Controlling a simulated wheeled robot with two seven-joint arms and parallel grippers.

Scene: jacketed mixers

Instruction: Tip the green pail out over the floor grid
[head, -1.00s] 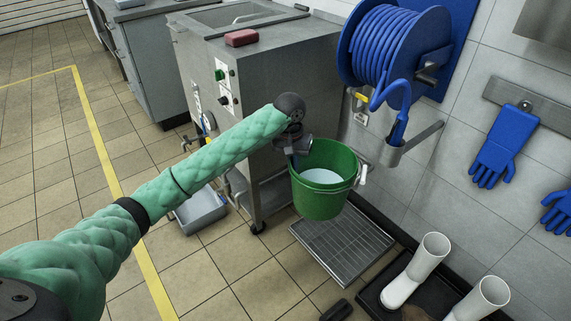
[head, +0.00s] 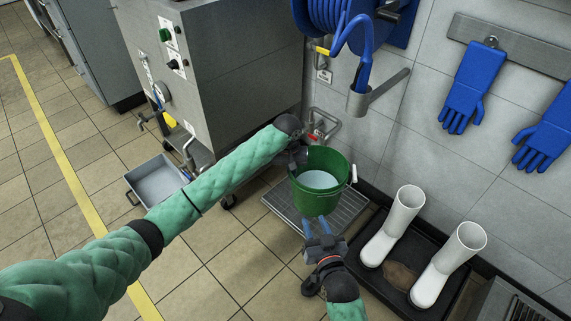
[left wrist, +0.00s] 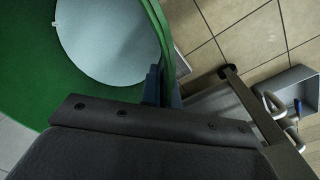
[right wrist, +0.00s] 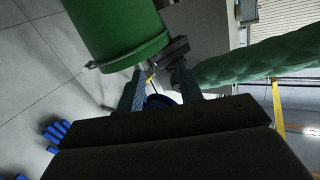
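The green pail (head: 317,200) hangs upright in the head view with pale liquid inside. It hides part of the floor grid (head: 347,214), which lies below it. My left gripper (head: 297,158) is shut on the pail's left rim; the left wrist view shows the pail (left wrist: 25,75) with its rim between the fingers (left wrist: 161,88). My right gripper (head: 319,228) is open and empty, just below and in front of the pail. In the right wrist view its two fingers (right wrist: 158,92) stand apart, with the pail's lower end (right wrist: 120,45) just beyond them.
White boots (head: 395,228) stand in a black tray (head: 372,275) to the right of the grid. A steel machine (head: 230,75) stands behind, with a grey tub (head: 158,183) by it. A blue hose reel (head: 335,15) and blue gloves (head: 466,88) hang on the wall. Floor at front left is clear.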

